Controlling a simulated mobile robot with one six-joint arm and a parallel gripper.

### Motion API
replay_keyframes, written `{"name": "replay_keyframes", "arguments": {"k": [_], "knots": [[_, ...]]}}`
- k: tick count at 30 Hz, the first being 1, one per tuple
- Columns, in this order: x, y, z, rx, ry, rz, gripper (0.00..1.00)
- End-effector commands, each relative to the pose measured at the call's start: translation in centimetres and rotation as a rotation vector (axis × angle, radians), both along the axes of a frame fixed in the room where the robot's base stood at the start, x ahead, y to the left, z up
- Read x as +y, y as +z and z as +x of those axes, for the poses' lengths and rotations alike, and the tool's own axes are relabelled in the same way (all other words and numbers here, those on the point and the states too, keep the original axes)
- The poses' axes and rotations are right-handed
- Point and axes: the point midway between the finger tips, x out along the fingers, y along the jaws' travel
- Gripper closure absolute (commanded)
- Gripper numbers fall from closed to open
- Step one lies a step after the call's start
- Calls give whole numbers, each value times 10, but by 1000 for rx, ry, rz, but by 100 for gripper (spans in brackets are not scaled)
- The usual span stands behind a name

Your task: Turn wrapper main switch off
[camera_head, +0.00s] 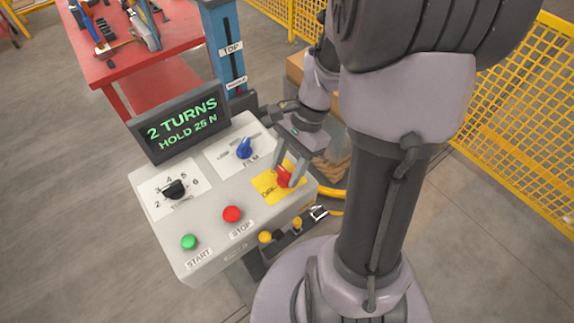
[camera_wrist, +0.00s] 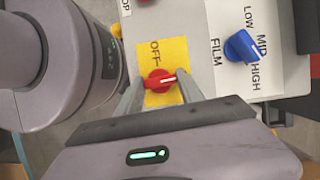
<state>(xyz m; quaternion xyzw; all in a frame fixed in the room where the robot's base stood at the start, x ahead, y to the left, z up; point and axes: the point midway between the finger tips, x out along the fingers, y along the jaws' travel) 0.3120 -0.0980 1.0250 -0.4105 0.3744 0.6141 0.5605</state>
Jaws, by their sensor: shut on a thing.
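The main switch is a red rotary knob (camera_head: 283,178) on a yellow plate (camera_head: 265,184) at the right end of the grey control panel. In the wrist view the red knob (camera_wrist: 158,81) sits on the yellow plate (camera_wrist: 174,49), with "OFF" printed above it. Its handle lies roughly crosswise and its white mark points right, not up at the OFF tick. My gripper (camera_head: 289,175) reaches down onto the knob from above. In the wrist view my gripper (camera_wrist: 160,84) has one finger at each end of the handle and is shut on it.
Beside it on the panel (camera_head: 215,190) are a blue FILM knob (camera_head: 244,149), a black TURNS knob (camera_head: 174,189), a red STOP button (camera_head: 232,214) and a green START button (camera_head: 188,242). A display (camera_head: 180,124) reads "2 TURNS HOLD 25 N". A red table (camera_head: 150,85) stands behind.

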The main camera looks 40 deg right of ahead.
Motion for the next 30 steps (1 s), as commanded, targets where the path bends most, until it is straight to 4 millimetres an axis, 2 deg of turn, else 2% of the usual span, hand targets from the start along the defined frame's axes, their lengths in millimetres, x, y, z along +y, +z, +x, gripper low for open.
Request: {"name": "replay_keyframes", "arguments": {"k": [8,30], "knots": [[1,4,1,2,201,1,96],[5,3,4,1,906,0,96]]}}
